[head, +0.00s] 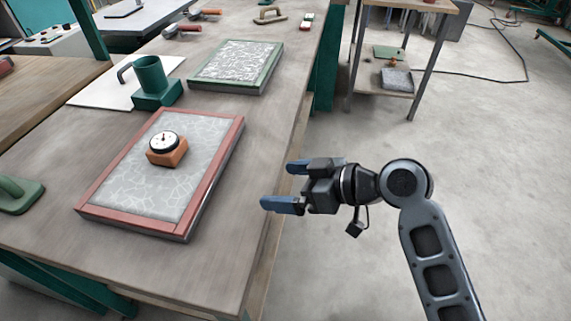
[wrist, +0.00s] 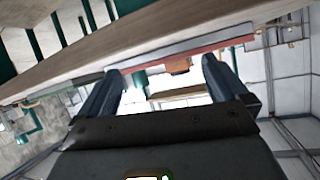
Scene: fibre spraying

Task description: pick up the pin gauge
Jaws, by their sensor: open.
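The pin gauge (head: 166,149) has a round white dial with a dark rim on an orange-brown block. It sits on the grey, vein-patterned panel in a red frame (head: 214,172), on the near part of the workbench. My gripper (head: 279,185) is open with blue fingers, empty, right of the bench edge and apart from the gauge. It also shows in the wrist view (wrist: 160,70).
A green cup-like holder (head: 151,79) stands behind the red-framed panel. A green-framed panel (head: 237,66) lies further back, and a green-handled tool (head: 17,194) is at the left. A small side table (head: 411,7) stands beyond.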

